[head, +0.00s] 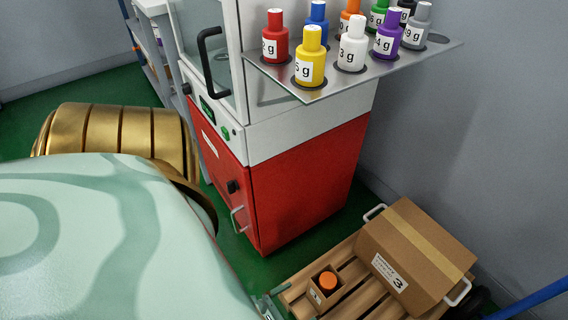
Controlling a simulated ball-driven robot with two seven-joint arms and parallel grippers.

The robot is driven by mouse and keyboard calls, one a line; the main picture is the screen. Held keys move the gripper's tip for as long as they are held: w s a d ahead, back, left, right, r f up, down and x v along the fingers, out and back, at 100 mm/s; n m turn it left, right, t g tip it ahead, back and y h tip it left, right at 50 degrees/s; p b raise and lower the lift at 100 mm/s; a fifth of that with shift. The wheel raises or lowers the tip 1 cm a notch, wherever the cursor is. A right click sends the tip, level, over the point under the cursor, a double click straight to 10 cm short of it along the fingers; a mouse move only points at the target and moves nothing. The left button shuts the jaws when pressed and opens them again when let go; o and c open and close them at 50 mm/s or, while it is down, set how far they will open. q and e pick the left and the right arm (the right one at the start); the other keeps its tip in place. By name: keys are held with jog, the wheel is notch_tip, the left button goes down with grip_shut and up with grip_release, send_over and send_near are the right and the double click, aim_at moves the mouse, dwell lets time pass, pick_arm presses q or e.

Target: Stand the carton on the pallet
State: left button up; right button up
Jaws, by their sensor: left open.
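The brown carton (432,230) sits at the lower right, over the slatted wooden pallet (345,271). It has a tan tape strip, a white label marked 3 and white handles at two ends. Its underside is hidden, so I cannot tell how fully it rests on the slats. My left gripper (270,304) shows only partly at the bottom edge, beside the pallet's left corner. It is open and apart from the carton. My right gripper is not in view.
A small box (313,296) with an orange-capped item (327,281) stands on the pallet left of the carton. A red and white cabinet (305,180) stands behind, with a shelf (400,68) of several coloured bottles. A blue bar (530,301) crosses the lower right corner.

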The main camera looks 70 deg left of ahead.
pick_arm(q)
jog(key=s+a+r+n+g+y, duration=0.1)
jog(key=s+a+n+g+y, duration=0.1)
jog(key=s+n+g, duration=0.45)
jog(key=s+a+r+n+g+y, duration=0.2)
jog(key=s+n+y, duration=0.1)
jog(key=n, duration=0.6)
jog(key=s+d+r+n+g+h, duration=0.3)
jog(key=d+r+n+h, duration=0.2)
jog(key=r+n, duration=0.4)
jog(key=shift+s+d+n+h, duration=0.3)
jog(key=shift+n+h, duration=0.55)
jog(key=shift+h, duration=0.05)
